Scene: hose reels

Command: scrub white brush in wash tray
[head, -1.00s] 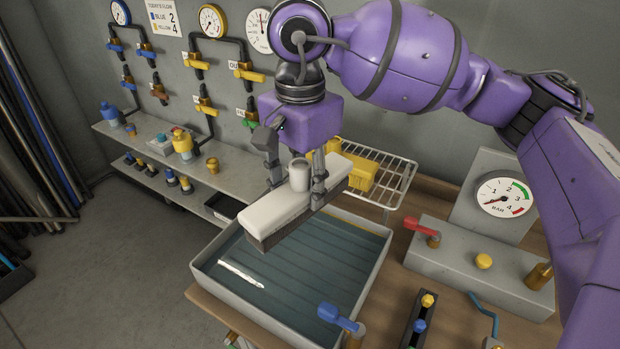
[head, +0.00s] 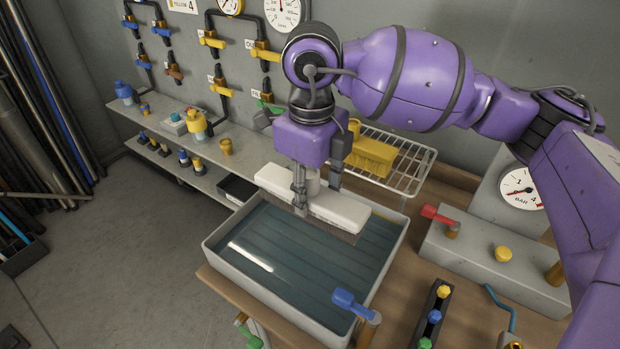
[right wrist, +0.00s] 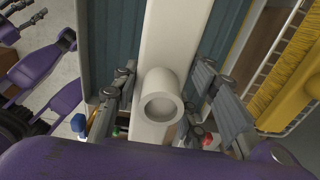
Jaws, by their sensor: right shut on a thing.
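The white brush (head: 338,207) has a long white block, dark bristles facing down and a round stub handle (right wrist: 160,96). My right gripper (head: 317,190) is shut on the handle, with a finger on either side of it. The brush is over the back part of the wash tray (head: 290,318), lying across it. Whether its bristles touch the water (head: 310,265) I cannot tell. The tray is grey with a ribbed floor under shallow water. My left gripper is outside the head view; purple arm parts at the left of the right wrist view do not show its jaws clearly.
A yellow brush (head: 372,155) sits on a wire rack (head: 412,165) behind the tray. A blue-handled tap (head: 352,303) stands at the tray's front right corner. A grey block with a red lever (head: 438,215) and a gauge is on the right. A shelf with fittings is at the left.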

